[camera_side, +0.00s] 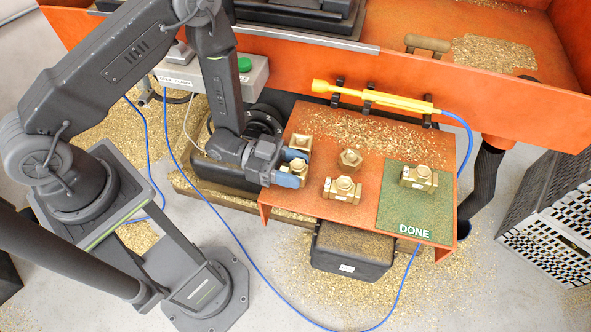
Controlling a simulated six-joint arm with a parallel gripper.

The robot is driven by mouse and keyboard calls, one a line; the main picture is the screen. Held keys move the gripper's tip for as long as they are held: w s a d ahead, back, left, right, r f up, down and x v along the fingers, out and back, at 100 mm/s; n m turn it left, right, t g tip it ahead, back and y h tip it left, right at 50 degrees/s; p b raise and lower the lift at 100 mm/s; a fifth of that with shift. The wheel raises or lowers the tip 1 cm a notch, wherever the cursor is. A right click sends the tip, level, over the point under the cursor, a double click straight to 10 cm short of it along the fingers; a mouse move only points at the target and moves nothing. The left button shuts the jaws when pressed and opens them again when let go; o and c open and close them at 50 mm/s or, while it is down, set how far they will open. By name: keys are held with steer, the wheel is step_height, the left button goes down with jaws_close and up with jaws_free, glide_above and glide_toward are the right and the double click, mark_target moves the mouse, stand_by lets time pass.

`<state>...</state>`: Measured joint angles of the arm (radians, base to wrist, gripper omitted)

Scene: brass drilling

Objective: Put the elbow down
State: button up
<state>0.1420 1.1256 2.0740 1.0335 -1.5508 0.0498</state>
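My gripper (292,168) is at the left end of the orange work table (275,200), with its blue fingers on either side of a brass fitting (299,166). The fingers look closed on this fitting, which I take to be the elbow. Its shape is mostly hidden by the fingers, and I cannot tell whether it touches the table. Another brass piece (300,142) is just behind the gripper. Another (418,177) is on the green DONE mat (400,215).
A yellow air tool (372,96) with a blue hose hangs along the back edge. Brass chips (350,128) cover the rear of the table. A control box with a green button (244,65) is behind my arm. The front of the DONE mat is clear.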

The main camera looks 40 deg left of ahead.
mark_target(294, 163)
jaws_close()
steer(key=shift+r, duration=0.1)
step_height(294, 163, up, 9)
steer(key=shift+r, duration=0.1)
steer(key=w+a+r+n+t+y, duration=0.2)
steer(key=a+n+t+y, duration=0.1)
steer(key=a, duration=0.4)
steer(key=w+a+r+n+t+y, duration=0.2)
steer(key=a+n+t+y, duration=0.2)
steer(key=a+n+y, duration=0.2)
steer(key=w+a+r+n+t+y, duration=0.2)
steer(key=w+a+n+t+y, duration=0.1)
steer(key=a+y, duration=0.4)
steer(key=shift+a+r+n+t, duration=0.1)
steer(key=shift+a+n+t, duration=0.2)
steer(key=shift+a+n, duration=0.6)
steer(key=shift+a, duration=0.15)
